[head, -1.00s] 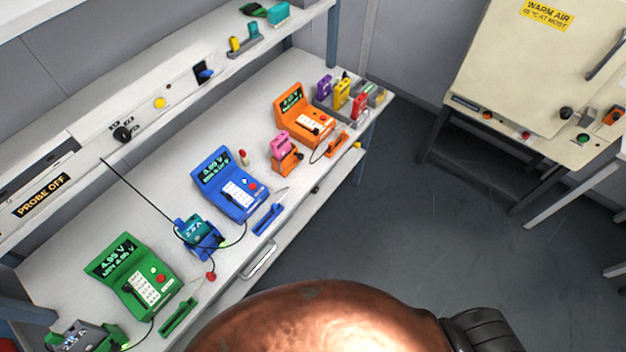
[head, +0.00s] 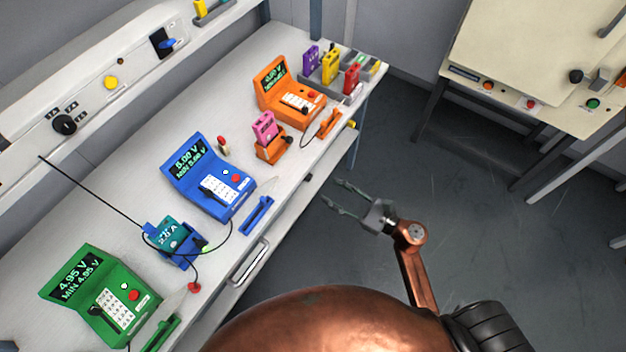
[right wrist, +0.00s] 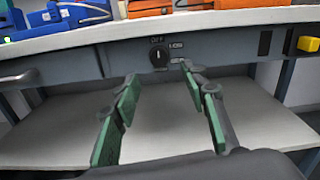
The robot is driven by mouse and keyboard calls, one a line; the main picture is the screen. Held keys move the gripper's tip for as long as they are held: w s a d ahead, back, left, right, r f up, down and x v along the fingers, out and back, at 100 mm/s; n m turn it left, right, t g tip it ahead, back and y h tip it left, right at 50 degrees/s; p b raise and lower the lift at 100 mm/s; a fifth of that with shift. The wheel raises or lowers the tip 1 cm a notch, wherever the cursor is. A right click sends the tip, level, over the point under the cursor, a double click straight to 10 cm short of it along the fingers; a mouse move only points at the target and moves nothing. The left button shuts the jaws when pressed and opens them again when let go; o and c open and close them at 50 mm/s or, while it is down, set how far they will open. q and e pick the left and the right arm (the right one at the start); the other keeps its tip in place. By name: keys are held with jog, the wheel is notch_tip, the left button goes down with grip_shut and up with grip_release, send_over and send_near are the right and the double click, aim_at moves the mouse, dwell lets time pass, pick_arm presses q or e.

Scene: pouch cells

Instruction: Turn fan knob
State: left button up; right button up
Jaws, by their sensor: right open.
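A dark round knob with a pale pointer line (right wrist: 159,57) sits on the bench's grey front rail in the right wrist view. "OFF" is printed above it, and a smaller label to its right is hard to read. In the head view it is a small dark spot (head: 309,177) on the bench's front edge. My right gripper (head: 334,194) is open and empty, out in front of the bench edge. In the right wrist view its green-padded fingers (right wrist: 160,76) point toward the knob, which shows between the fingertips, apart from them. My left gripper is not in view.
Another black knob (head: 65,124) is on the upper panel. The bench holds green (head: 97,290), blue (head: 210,178) and orange (head: 288,93) testers. A drawer handle (head: 249,262) and a yellow button (right wrist: 308,44) are along the front. The floor (head: 400,130) is clear.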

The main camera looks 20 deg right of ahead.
aim_at(310, 179)
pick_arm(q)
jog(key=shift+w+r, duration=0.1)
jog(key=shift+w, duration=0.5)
pick_arm(e)
jog(key=x, duration=0.7)
jog(key=shift+w+a, duration=0.2)
jog(key=shift+c, duration=0.3)
grip_shut()
